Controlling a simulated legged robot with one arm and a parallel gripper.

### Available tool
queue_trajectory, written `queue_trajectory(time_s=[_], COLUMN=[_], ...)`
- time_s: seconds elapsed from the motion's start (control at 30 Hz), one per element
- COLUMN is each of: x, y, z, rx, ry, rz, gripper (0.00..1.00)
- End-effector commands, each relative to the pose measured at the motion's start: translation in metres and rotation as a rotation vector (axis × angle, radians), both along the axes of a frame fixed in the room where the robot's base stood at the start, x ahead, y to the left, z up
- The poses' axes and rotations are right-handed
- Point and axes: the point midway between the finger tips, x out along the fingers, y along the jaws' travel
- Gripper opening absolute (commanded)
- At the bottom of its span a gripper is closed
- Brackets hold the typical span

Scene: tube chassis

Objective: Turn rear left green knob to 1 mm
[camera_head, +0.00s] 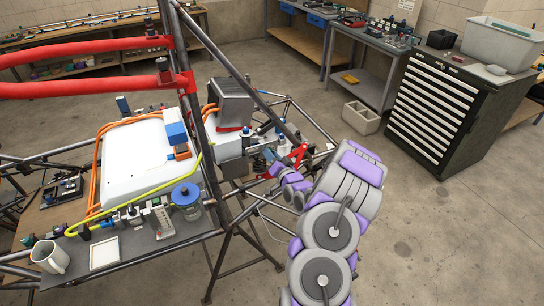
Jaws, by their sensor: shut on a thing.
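My gripper (276,174) is at the end of my grey and purple arm, in the middle of the picture. It reaches left into the tube chassis, beside a red bracket (300,154) with small blue and grey fittings. Its jaws are closed on a small part there. The fingertips and the held part are mostly hidden by the gripper and the fittings. I cannot make out a green knob for certain at this spot, nor read any setting on it.
Dark chassis tubes (232,72) run close around my gripper. A white battery-like box (135,160) with orange cables lies to the left, with a blue-lidded jar (186,203) in front. A drawer cabinet (440,105) stands at right. The floor at the lower right is clear.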

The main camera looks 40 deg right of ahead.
Motion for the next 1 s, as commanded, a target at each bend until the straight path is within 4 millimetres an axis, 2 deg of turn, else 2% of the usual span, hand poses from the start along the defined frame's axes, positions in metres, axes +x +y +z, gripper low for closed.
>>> queue_trajectory(time_s=[0.37, 1.0], x=[-0.0013, -0.0011], y=[-0.0013, 0.0], z=[-0.0025, -0.0037], rx=[-0.179, -0.745], ry=[0.052, 0.186], rz=[-0.003, -0.002], gripper=[0.01, 0.01])
